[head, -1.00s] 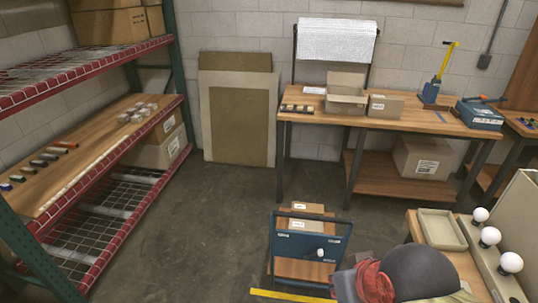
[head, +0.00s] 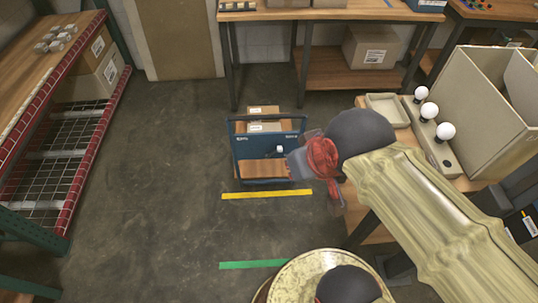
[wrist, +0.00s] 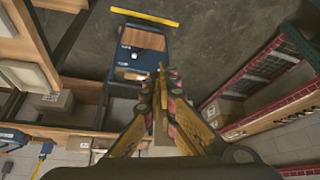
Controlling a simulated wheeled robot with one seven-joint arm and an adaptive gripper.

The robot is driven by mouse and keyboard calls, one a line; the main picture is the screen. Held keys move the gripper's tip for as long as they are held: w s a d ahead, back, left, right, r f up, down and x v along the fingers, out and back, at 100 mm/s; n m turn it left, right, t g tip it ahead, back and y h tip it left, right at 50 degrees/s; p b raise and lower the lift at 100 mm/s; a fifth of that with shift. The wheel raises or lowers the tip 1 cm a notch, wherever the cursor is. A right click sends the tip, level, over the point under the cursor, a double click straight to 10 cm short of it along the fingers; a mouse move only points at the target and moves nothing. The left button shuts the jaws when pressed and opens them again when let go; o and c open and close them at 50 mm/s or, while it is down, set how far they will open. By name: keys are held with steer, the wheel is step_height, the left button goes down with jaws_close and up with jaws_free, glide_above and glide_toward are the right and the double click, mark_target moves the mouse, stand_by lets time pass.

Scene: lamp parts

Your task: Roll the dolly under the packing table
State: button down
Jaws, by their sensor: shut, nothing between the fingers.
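The dolly (head: 240,152) stands on the floor behind a yellow floor line. It has a blue frame with a handle, a wooden deck and cardboard boxes (head: 263,112) at its far end. My gripper (head: 292,160) is by the dolly's right side in the head view, partly hidden by my wrist. In the wrist view my gripper (wrist: 163,70) is shut and empty, its tips just beside the dolly (wrist: 128,57). I cannot tell whether they touch.
A side table (head: 385,102) with a tray and white bulbs stands right of the dolly. A red-edged rack (head: 88,130) stands at the left. A box (head: 370,48) sits on the packing table's lower shelf. A green line (head: 253,264) crosses the floor nearer me. Left floor is clear.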

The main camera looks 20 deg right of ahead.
steer(key=c, duration=2.5)
jaws_free()
